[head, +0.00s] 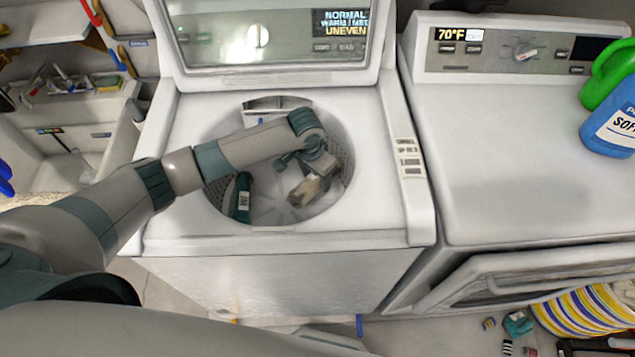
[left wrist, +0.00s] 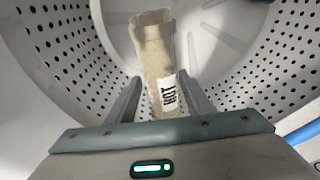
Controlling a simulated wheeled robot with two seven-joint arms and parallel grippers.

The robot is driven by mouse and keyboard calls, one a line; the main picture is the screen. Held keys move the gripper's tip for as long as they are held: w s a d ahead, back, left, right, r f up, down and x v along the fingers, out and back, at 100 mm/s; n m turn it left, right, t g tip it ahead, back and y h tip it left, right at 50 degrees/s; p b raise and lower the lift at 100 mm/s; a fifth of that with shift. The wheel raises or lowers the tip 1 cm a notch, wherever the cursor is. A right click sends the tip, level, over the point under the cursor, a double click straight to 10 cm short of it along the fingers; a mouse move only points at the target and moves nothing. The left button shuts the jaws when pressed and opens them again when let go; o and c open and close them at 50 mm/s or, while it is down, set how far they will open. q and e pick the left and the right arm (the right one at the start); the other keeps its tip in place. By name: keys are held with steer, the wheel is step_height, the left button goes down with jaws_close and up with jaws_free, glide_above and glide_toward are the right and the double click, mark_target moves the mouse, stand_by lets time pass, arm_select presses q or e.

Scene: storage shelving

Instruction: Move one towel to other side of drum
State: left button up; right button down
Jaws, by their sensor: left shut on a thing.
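The drum (head: 343,150) is the perforated tub of the open top-loading washer. My left gripper (head: 308,172) reaches down into it, right of the drum's middle. It is shut on a beige rolled towel (head: 303,192). In the left wrist view the beige towel (left wrist: 155,50), with a label reading "HOT", stands between the two fingers (left wrist: 163,98), and the drum wall (left wrist: 60,50) curves around it. A dark green rolled towel (head: 243,198) with a white label leans at the drum's left side. Whether the beige towel touches the drum floor I cannot tell. My right gripper is not in view.
The washer lid (head: 275,40) stands raised behind the opening; its display includes "UNEVEN". A dryer (head: 510,140) stands at the right with a blue bottle (head: 610,125) on top. A striped basket (head: 590,310) is below it. The drum opening's rim surrounds my arm.

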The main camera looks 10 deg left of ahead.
mark_target(318, 186)
arm_select(q)
steer(key=f, duration=0.1)
steer(key=f+p, duration=0.1)
steer(key=shift+w+d+f, duration=0.1)
steer(key=shift+d+f, duration=0.1)
steer(key=shift+f, duration=0.55)
steer(key=shift+f, duration=0.6)
steer(key=o, duration=1.3)
steer(key=shift+r, duration=0.15)
